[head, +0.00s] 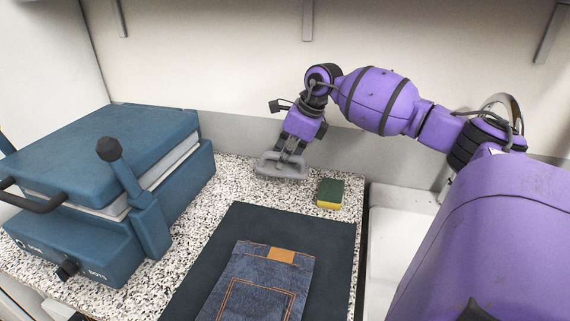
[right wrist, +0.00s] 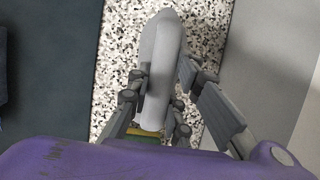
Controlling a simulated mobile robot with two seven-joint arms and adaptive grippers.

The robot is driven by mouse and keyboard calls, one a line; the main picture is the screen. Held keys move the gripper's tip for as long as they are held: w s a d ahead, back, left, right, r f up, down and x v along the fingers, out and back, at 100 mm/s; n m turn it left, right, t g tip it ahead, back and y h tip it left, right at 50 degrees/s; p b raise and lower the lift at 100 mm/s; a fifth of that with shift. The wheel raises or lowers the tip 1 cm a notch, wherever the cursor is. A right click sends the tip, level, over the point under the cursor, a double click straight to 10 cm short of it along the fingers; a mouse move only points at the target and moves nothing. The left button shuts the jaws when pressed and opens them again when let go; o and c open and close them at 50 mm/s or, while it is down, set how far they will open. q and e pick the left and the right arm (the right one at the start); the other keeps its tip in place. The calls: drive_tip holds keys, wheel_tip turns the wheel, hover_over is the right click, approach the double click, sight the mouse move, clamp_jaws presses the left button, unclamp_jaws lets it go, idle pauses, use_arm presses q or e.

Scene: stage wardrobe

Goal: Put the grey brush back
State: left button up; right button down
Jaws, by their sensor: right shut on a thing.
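The grey brush (head: 283,167) is at the far edge of the speckled counter, near the back wall. My right gripper (head: 291,147) points down at it and is shut on it. In the right wrist view the brush (right wrist: 163,50) lies lengthwise between the fingers of the gripper (right wrist: 160,90), which sit on both sides of it. I cannot tell whether the brush touches the counter or hangs just above it. My left gripper is not in view.
A green and yellow sponge (head: 329,194) lies right of the brush. A blue heat press (head: 110,155) fills the left. Folded denim (head: 262,284) lies on a dark mat (head: 330,240) in front. The speckled counter (head: 228,180) is bare between press and brush.

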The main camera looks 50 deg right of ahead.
drive_tip(key=shift+f, duration=1.1)
drive_tip(key=shift+f, duration=0.2)
drive_tip(key=c, duration=1.6)
unclamp_jaws()
drive_tip(key=p+v, duration=0.1)
drive_tip(key=v, duration=1.1)
drive_tip(key=shift+a+r, duration=0.1)
drive_tip(key=shift+r, duration=0.05)
